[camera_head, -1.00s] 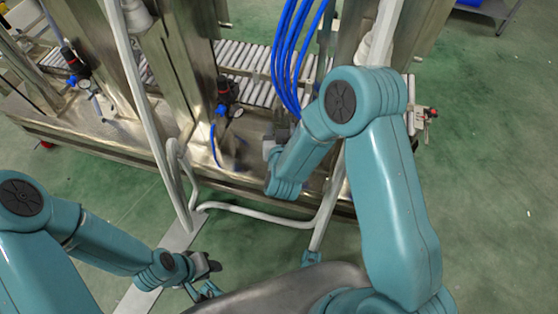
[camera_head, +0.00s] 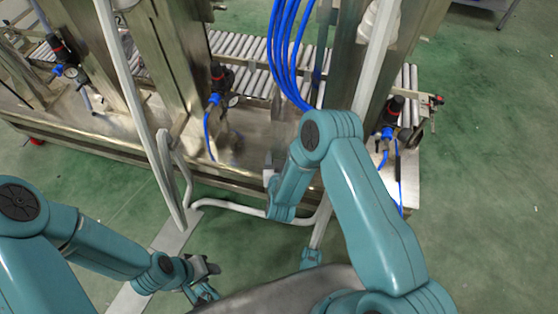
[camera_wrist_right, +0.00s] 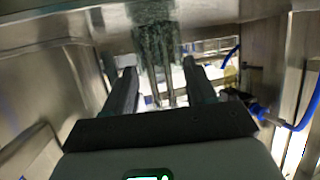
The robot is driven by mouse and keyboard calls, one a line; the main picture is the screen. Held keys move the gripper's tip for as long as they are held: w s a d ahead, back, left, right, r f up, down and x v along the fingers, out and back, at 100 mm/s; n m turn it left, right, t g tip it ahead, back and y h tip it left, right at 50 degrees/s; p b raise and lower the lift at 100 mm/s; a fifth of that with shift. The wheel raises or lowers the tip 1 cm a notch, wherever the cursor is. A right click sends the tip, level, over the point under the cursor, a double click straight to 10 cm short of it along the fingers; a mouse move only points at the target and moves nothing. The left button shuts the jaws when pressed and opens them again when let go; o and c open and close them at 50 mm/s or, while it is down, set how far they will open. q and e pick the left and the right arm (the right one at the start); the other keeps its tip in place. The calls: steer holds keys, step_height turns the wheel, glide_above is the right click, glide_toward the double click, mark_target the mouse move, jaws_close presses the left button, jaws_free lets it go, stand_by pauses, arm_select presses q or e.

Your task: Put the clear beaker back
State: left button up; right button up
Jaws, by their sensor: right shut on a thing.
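In the right wrist view, a clear, glassy piece that looks like the beaker (camera_wrist_right: 155,55) stands between the fingers of my right gripper (camera_wrist_right: 160,82). The gripper is shut on it. Its outline is faint against the shiny metal. In the head view my right arm reaches forward to the machine's metal deck, and its wrist hides most of the gripper; I cannot make out the beaker there. My left gripper (camera_head: 208,268) is low at the front left, away from the machine. Its fingers are too small and turned to judge.
The metal machine has a roller conveyor (camera_head: 240,50) along its back and upright steel posts. Blue hoses (camera_head: 285,50) hang close to my right arm. A pale bent tube frame (camera_head: 175,180) runs in front. A regulator with a gauge (camera_head: 390,115) stands at the right. Green floor is clear further right.

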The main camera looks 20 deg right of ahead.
steer(key=shift+f, duration=0.25)
steer(key=o, duration=1)
steer(key=shift+o, duration=0.2)
steer(key=shift+r, duration=0.15)
